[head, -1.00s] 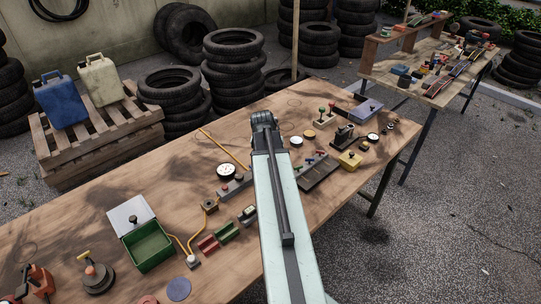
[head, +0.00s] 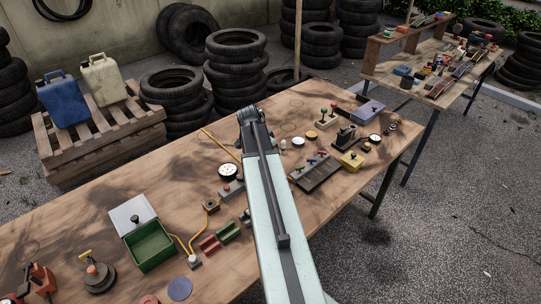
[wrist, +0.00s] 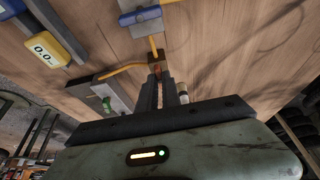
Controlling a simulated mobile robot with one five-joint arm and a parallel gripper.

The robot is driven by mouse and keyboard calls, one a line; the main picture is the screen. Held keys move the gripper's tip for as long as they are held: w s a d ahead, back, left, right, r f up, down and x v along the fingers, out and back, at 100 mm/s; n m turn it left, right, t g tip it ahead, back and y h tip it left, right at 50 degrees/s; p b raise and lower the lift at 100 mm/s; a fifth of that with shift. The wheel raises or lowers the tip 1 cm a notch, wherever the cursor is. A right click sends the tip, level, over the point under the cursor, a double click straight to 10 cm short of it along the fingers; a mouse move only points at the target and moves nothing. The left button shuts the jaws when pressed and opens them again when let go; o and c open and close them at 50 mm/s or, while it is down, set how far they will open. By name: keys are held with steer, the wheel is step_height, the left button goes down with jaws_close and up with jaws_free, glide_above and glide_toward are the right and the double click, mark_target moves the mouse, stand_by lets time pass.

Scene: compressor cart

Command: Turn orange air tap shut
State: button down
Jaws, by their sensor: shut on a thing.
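My gripper (wrist: 160,82) is shut on a small orange piece, which I take to be the orange air tap's handle (wrist: 155,69), in the wrist view. Only a little of it shows at the fingertips, so its angle is hard to tell. A yellow hose or rod (wrist: 122,70) runs to it from the left, and another short yellow piece (wrist: 153,47) lies above it. In the head view my wrist (head: 252,117) is over the back part of the wooden table (head: 190,185), and hides the tap and fingertips.
In the wrist view a grey block with a blue part (wrist: 140,17) is above, a yellow meter (wrist: 42,50) at left, a green-handled piece (wrist: 107,104) nearby and a pale cylinder (wrist: 182,92) close right of the fingers. In the head view a white gauge (head: 228,171) stands left of my arm.

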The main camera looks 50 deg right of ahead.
stand_by(0.4)
steer(key=c, duration=1.5)
jaws_free()
steer(key=shift+c, duration=0.2)
steer(key=p+v, duration=0.7)
steer(key=shift+r, duration=0.4)
steer(key=shift+w+a, duration=0.1)
steer(key=shift+a, duration=0.15)
